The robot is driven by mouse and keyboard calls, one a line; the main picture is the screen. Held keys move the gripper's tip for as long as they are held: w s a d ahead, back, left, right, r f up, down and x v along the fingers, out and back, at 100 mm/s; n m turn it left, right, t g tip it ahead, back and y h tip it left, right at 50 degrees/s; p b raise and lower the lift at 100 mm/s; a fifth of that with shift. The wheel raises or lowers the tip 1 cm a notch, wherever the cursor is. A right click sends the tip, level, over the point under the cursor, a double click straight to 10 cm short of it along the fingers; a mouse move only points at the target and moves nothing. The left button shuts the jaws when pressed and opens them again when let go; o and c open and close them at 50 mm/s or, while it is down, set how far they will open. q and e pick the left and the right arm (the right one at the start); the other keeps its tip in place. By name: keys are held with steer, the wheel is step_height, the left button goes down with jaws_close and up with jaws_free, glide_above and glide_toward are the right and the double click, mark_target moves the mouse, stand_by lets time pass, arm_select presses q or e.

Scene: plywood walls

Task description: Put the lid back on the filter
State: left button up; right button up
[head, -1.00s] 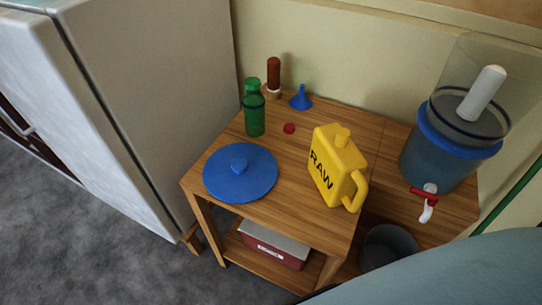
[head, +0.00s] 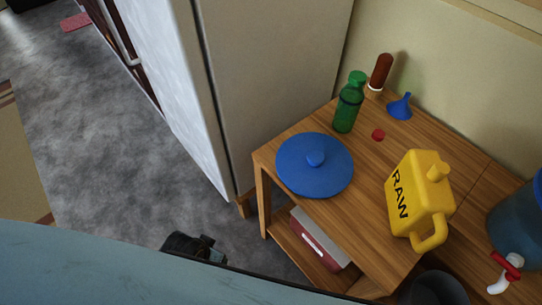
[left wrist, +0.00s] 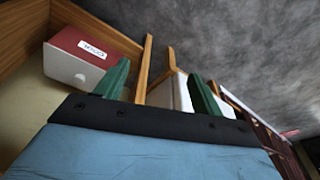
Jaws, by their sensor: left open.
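The lid is a flat round blue disc with a knob (head: 318,178), lying on the wooden table near its left corner in the head view. The filter (head: 518,226), a bluish tank with a red-and-white tap, is cut off by the right edge of the head view, so its top is hidden. My left gripper (left wrist: 160,86) shows in the left wrist view with its two green fingers spread and nothing between them. It is apart from the lid, which does not show in that view. My right gripper is not in view.
On the table (head: 290,210) stand a yellow RAW jug (head: 420,195), a green bottle (head: 347,108), a brown-topped bottle (head: 381,72), a blue funnel (head: 400,107) and a red cap (head: 378,135). A red-and-white box (head: 320,240) sits on the lower shelf. A fridge (head: 270,80) borders the table.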

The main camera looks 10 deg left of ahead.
arm_select(q)
steer(key=w+d+r+t, duration=0.2)
steer(key=w+r, duration=0.1)
steer(key=r, duration=0.6)
steer(key=w+d+r+t, duration=0.1)
steer(key=w+r, duration=0.2)
steer(key=r, duration=0.5)
steer(key=m+t+h+b, duration=0.1)
steer(key=m+t+h, duration=0.2)
steer(key=t+h, duration=0.25)
glide_toward(316, 157)
steer(key=shift+t, duration=0.25)
steer(key=x, duration=0.4)
steer(key=shift+s+d+f, duration=0.1)
steer(key=shift+d+f, duration=0.05)
steer(key=shift+f, duration=0.25)
steer(key=b+x, duration=0.1)
steer(key=x, duration=0.4)
steer(key=shift+r, duration=0.1)
steer(key=shift+w, duration=0.5)
steer(key=shift+w+d+f, duration=0.1)
steer(key=shift+w+f, duration=0.05)
steer(key=shift+f, duration=0.1)
steer(key=c, duration=1.1)
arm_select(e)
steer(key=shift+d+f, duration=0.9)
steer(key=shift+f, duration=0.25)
